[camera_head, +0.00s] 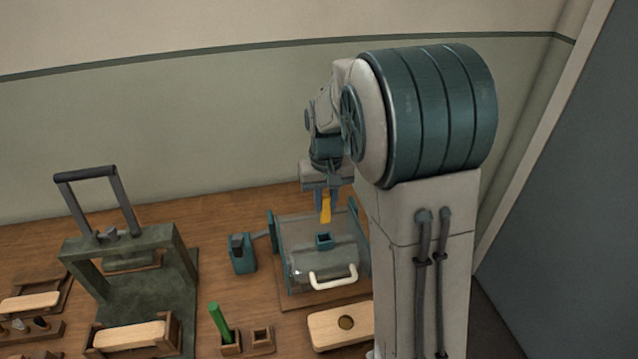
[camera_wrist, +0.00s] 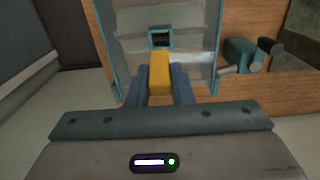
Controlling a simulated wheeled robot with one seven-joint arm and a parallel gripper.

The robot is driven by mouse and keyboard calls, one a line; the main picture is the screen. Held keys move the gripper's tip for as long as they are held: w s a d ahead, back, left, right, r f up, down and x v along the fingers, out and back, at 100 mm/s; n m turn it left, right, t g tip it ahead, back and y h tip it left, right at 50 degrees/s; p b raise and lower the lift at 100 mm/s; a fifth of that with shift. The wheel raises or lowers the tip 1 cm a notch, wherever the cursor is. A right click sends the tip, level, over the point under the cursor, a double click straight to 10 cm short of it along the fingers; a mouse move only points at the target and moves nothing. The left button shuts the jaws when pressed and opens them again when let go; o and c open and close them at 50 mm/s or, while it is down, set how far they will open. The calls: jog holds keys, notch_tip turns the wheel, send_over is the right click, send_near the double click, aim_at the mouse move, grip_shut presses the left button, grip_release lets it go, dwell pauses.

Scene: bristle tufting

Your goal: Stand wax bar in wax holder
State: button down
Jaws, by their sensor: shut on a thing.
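My gripper (camera_head: 326,198) is shut on a yellow bar (camera_head: 326,213), likely the wax bar, which hangs down from the fingers. In the wrist view, the bar (camera_wrist: 159,74) sits between the two blue fingers (camera_wrist: 160,88). A small square teal socket (camera_head: 324,240) on top of a clear-covered machine is below the bar in the head view; a gap shows between them. The socket (camera_wrist: 160,37) is beyond the bar's tip in the wrist view. A small wooden square holder (camera_head: 262,341), seemingly empty, stands at the front; I cannot tell which is the wax holder.
A green bar (camera_head: 219,322) stands tilted in another wooden holder (camera_head: 231,349). A dark press frame (camera_head: 140,290) with a tall handle is at left. The clear-covered machine has a white handle (camera_head: 334,280); a teal block (camera_head: 242,258) is beside it. A wooden brush block (camera_head: 340,326) lies in front.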

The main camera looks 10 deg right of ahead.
aim_at(325, 222)
jog(key=shift+s+a+f+b, duration=0.1)
jog(key=shift+f+b, duration=0.65)
jog(key=shift+f, duration=0.25)
jog(key=shift+f+b, duration=0.7)
jog(key=shift+f, duration=0.35)
jog(key=shift+f, duration=0.15)
jog(key=shift+f+b, duration=1.8)
jog(key=shift+f, duration=0.35)
jog(key=shift+f, duration=0.35)
jog(key=c, duration=0.8)
grip_release()
jog(key=shift+r+p, duration=2.3)
jog(key=shift+r, duration=1.25)
